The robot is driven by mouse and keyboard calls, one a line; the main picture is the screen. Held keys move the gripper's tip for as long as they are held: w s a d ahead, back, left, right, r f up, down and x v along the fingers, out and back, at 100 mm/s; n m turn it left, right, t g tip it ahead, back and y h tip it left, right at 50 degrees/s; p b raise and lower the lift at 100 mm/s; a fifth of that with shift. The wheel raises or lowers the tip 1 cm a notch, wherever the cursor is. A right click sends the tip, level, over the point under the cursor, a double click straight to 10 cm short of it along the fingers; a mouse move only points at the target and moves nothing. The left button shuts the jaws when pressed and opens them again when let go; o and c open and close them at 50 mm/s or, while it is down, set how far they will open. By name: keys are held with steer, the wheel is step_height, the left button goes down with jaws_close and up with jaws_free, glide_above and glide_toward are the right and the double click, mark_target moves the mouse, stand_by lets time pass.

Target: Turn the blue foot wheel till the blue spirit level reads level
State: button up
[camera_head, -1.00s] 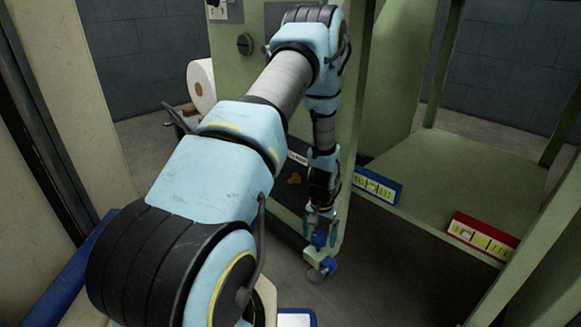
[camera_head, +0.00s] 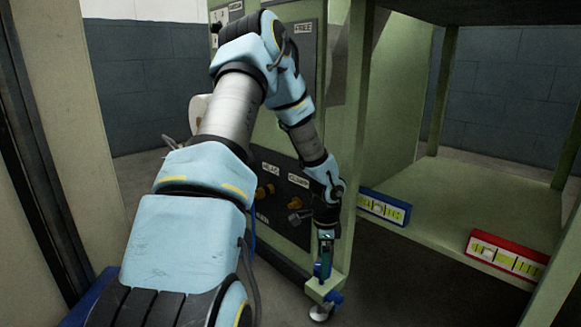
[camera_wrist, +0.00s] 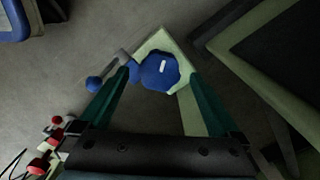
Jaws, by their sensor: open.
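The blue foot wheel (camera_wrist: 160,72) shows in the wrist view as a blue knob with a pale mark, on a light green bracket (camera_wrist: 185,105). It lies between and just beyond the green fingertips of my open gripper (camera_wrist: 160,78); I cannot tell whether they touch it. In the head view my gripper (camera_head: 325,268) points down at the foot at the cabinet's lower corner, and hides part of the wheel. A smaller blue ball on a grey lever (camera_wrist: 93,84) is beside the wheel. The blue spirit level (camera_head: 383,207) sits on the shelf edge; its bubble is too small to read.
A red spirit level (camera_head: 507,256) sits farther right on the shelf edge. A green frame post (camera_head: 352,130) rises beside my wrist. Grey floor lies open around the foot.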

steer(key=s+a+r+n+p, duration=0.1)
steer(key=a+r+n+p, duration=0.1)
steer(key=r+p, duration=0.4)
steer(key=s+a+r+n+p, duration=0.2)
steer(key=a+r+n+p, duration=0.1)
steer(key=r, duration=1.1)
steer(key=s+a+r+n+p, duration=0.2)
steer(key=a+r+p, duration=0.2)
steer(key=r+p, duration=0.4)
steer(key=shift+r+n+t+y+p, duration=0.3)
steer(key=shift+r+p, duration=0.05)
steer(key=shift+r, duration=0.9)
